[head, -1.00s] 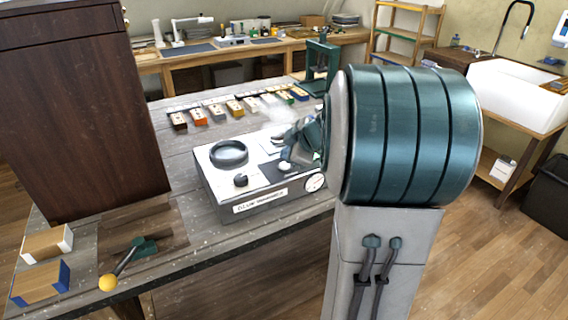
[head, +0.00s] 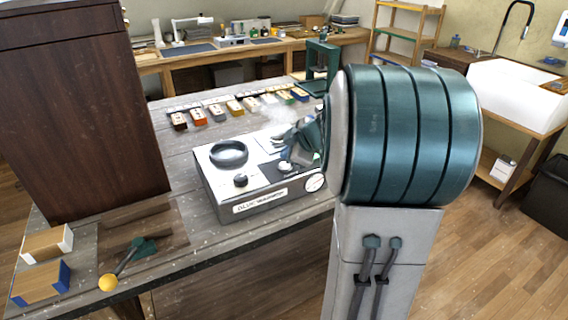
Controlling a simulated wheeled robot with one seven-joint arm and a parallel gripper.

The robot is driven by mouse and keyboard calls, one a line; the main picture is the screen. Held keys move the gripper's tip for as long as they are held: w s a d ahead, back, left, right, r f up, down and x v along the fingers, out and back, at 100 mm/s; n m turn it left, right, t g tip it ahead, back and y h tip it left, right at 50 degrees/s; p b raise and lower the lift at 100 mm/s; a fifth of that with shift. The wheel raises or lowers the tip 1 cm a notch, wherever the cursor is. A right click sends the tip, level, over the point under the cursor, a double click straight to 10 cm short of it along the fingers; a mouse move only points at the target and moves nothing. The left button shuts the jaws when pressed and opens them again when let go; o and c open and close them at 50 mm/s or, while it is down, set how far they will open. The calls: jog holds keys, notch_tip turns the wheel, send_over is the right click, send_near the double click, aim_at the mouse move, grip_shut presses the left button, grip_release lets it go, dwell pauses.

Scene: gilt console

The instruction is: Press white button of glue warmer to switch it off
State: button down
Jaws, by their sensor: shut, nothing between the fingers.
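The glue warmer (head: 222,198) is a pale metal box with a labelled front, standing on the grey workbench. Its top has a round dark pot opening (head: 229,153), a black knob (head: 240,180) and a dark panel at the right. The small white button (head: 285,166) shows on that panel, just below my gripper. My gripper (head: 289,157) is shut and empty, over the right part of the warmer's top. My arm hides part of the warmer's right side. I cannot tell whether the fingertips touch the button.
A round gauge (head: 315,183) is at the warmer's front right corner. Several coloured blocks (head: 218,112) stand in a row behind it, with a green press (head: 320,65) beyond. A dark wooden cabinet (head: 85,120) stands at left. A yellow-knobbed lever (head: 108,282) lies near the front edge.

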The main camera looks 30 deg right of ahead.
aim_at(288, 165)
jog(key=shift+f+b, duration=0.95)
jog(key=shift+b, duration=1.1)
dwell(0.5)
jog(key=shift+r, duration=0.95)
jog(key=shift+r+p, duration=0.8)
jog(key=shift+r, duration=2.2)
